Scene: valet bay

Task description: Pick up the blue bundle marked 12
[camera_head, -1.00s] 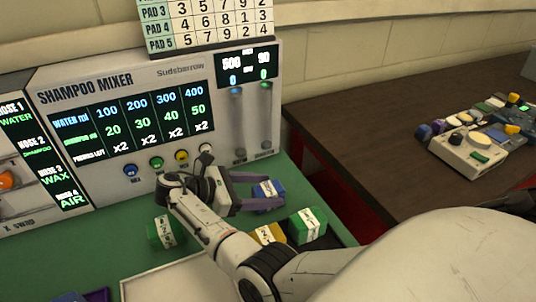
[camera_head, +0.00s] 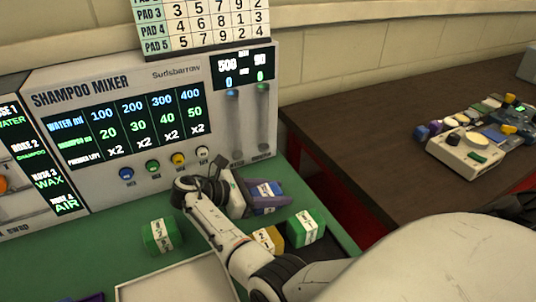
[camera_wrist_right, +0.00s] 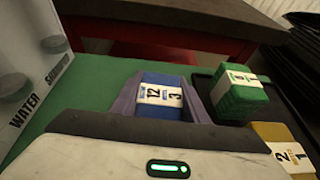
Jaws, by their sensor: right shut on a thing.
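The blue bundle (camera_head: 266,190) sits on the green counter in front of the mixer's right end. In the right wrist view, the blue bundle (camera_wrist_right: 160,94) has a white band reading 12 and 3. My right gripper (camera_head: 268,197) is shut on it, with one purple finger along each side. The gripper (camera_wrist_right: 160,100) hides the near end of the bundle in the wrist view. My left gripper is not in view.
A green bundle (camera_head: 307,227) and a yellow bundle (camera_head: 268,239) stand close by on a dark tray. Another green bundle (camera_head: 158,236) is left of my right arm. The shampoo mixer (camera_head: 140,120) rises behind. A white tray (camera_head: 178,278) lies in front.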

